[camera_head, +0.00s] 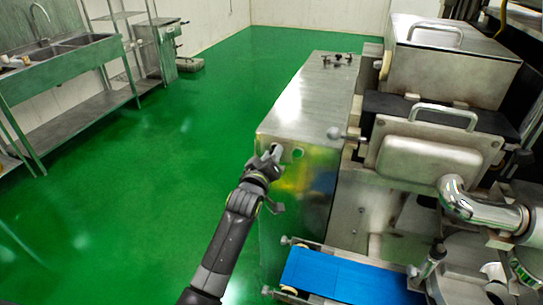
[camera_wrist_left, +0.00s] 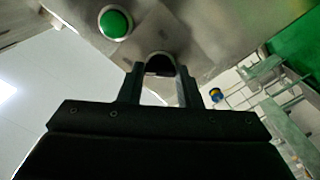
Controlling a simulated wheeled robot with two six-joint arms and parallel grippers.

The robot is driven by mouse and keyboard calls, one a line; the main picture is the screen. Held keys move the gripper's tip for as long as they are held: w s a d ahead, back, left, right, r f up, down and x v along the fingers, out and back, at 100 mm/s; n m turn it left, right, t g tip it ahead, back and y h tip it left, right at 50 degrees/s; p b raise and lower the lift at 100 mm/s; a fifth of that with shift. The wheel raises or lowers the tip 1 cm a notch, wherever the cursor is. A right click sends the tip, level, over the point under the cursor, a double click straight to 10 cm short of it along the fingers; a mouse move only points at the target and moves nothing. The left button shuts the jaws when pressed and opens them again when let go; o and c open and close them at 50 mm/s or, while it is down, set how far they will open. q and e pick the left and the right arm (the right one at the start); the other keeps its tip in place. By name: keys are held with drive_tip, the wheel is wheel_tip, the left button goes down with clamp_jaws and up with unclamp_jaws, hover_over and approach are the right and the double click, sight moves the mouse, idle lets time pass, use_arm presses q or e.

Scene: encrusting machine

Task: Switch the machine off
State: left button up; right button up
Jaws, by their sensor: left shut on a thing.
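The machine (camera_head: 310,95) is a metal cabinet with hoppers and a conveyor. A round green button (camera_head: 298,153) with a pale ring is on its front panel; it also shows lit up at the upper left of the left wrist view (camera_wrist_left: 115,22). My left gripper (camera_head: 272,155) is at the panel, just left of the green button. In the left wrist view its fingers (camera_wrist_left: 160,68) are shut on a dark knob (camera_wrist_left: 160,65) on the panel, largely hidden between the fingertips. Which way the knob points cannot be told. My right gripper is not in view.
A blue conveyor belt (camera_head: 345,275) sticks out below the panel, right of my left arm. Metal hoppers (camera_head: 445,60) and a chrome pipe (camera_head: 480,208) stand at the right. A steel sink (camera_head: 65,55) stands at the far left. The green floor (camera_head: 150,190) between is free.

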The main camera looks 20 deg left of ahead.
use_arm(q)
drive_tip(key=o, duration=1)
drive_tip(key=shift+s, duration=0.1)
drive_tip(key=s+b, duration=0.1)
drive_tip(key=s, duration=0.4)
drive_tip(key=s+b, duration=0.1)
drive_tip(key=s, duration=0.5)
drive_tip(key=s+b, duration=0.1)
drive_tip(key=s, duration=0.5)
drive_tip(key=shift+s+a, duration=0.1)
drive_tip(key=shift+a, duration=0.2)
